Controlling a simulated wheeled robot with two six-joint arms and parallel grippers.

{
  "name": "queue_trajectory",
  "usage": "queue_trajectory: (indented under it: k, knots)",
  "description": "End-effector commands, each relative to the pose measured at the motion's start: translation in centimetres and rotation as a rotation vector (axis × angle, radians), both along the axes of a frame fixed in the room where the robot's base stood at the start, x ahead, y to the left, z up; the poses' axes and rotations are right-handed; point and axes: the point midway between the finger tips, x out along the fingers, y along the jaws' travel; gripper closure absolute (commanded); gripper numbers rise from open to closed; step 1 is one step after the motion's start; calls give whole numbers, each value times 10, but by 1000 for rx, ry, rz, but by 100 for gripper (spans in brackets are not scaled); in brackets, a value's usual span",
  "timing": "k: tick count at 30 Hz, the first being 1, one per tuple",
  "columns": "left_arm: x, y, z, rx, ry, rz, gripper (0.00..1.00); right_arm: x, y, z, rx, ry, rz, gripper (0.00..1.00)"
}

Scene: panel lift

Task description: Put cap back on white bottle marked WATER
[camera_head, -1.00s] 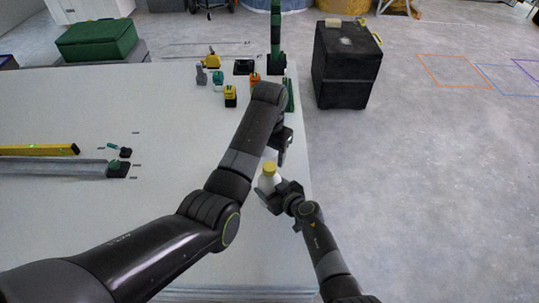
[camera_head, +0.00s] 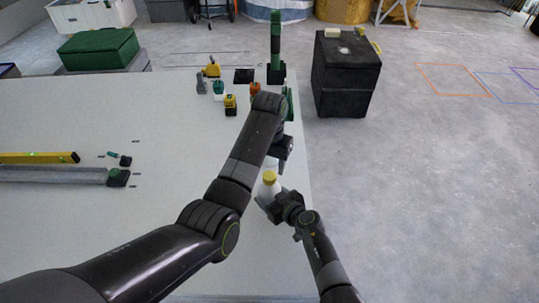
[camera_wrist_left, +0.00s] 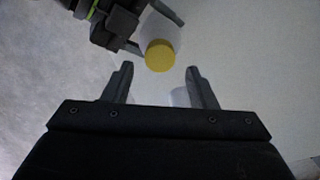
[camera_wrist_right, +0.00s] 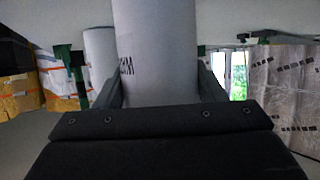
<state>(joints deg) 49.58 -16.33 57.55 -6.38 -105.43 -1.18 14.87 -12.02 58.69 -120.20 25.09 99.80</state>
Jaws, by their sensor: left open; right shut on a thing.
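The white bottle (camera_head: 267,190) is upright in my right gripper (camera_head: 275,200), near the table's right edge. The right wrist view shows the bottle (camera_wrist_right: 155,45) between the fingers, with dark lettering partly visible. A yellow cap (camera_head: 269,177) is on top of the bottle; I cannot tell how firmly it sits. My left gripper (camera_head: 283,160) is just beyond the bottle, partly hidden by its own arm. In the left wrist view, the left gripper (camera_wrist_left: 158,75) is open, with the yellow cap (camera_wrist_left: 160,55) just past its fingertips and not gripped.
Another white cylinder (camera_wrist_right: 98,60) stands behind the bottle in the right wrist view. Several small tools, including a yellow and black one (camera_head: 230,104), are at the table's far end. A yellow level (camera_head: 40,158) lies at left. A black box (camera_head: 345,75) stands beyond the table.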

Motion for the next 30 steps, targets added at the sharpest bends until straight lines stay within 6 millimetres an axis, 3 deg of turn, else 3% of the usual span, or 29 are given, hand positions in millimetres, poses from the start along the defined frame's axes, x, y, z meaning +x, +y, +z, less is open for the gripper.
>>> queue_trajectory:
  k: [9,20,30]
  knots:
    - [0,0,-40,1,1,0,48,0,0,0,0,0,0,100]
    - [0,0,-45,1,-1,0,48,0,0,0,0,0,0,100]
    - [0,0,-44,0,-2,0,90,0,0,0,0,0,0,100]
